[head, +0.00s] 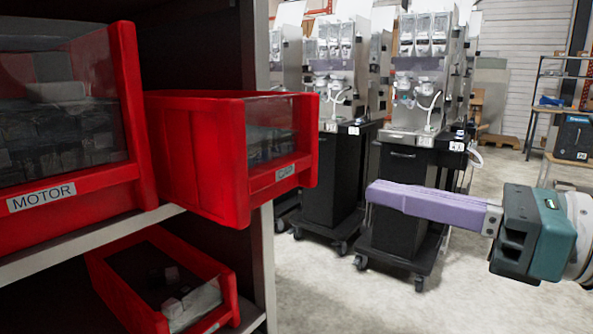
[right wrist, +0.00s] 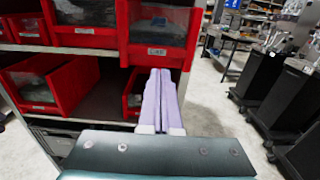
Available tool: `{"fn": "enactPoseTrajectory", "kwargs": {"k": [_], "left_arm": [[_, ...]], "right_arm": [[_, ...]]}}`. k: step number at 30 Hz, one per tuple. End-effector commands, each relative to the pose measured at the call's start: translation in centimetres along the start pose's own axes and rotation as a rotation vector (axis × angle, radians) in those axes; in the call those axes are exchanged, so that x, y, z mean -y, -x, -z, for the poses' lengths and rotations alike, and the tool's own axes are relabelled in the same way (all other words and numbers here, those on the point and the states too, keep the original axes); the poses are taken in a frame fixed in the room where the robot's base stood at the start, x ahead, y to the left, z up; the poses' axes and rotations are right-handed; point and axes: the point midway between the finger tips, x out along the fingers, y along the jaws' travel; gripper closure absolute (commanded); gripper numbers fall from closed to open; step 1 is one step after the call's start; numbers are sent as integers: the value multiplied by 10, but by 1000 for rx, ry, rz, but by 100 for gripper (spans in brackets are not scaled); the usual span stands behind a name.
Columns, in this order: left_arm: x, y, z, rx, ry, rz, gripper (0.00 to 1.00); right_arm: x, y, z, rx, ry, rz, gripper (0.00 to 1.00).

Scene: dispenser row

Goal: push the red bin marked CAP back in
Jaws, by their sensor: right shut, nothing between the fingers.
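The red CAP bin (head: 205,155) juts out of the shelf past its neighbours in the head view. It has a clear front panel, dark contents and a small front label. In the right wrist view the CAP bin (right wrist: 180,58) is at top centre, its label readable. My right gripper (head: 370,193) has long purple fingers, shut and empty. It is to the right of the bin's front, with a visible gap in the head view. The closed fingers (right wrist: 160,72) point toward the bin's lower front edge in the wrist view. My left gripper is not in view.
The red MOTOR bin (head: 145,165) stands left of the CAP bin. A lower red bin (head: 110,290) sits beneath, also on the dark shelf unit (head: 262,45). Dispenser machines on black wheeled carts (head: 400,200) stand behind. Pale floor is open at the lower right.

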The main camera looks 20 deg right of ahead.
Motion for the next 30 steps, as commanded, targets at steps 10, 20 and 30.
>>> {"fn": "enactPoseTrajectory", "kwargs": {"k": [10, 20, 30], "left_arm": [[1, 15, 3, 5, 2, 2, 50], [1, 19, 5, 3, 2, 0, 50], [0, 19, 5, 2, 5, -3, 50]], "right_arm": [[0, -54, -5, 5, 1, -1, 100], [-1, -86, -1, 1, 1, -3, 100], [-1, -87, -1, 1, 1, -3, 100]]}}
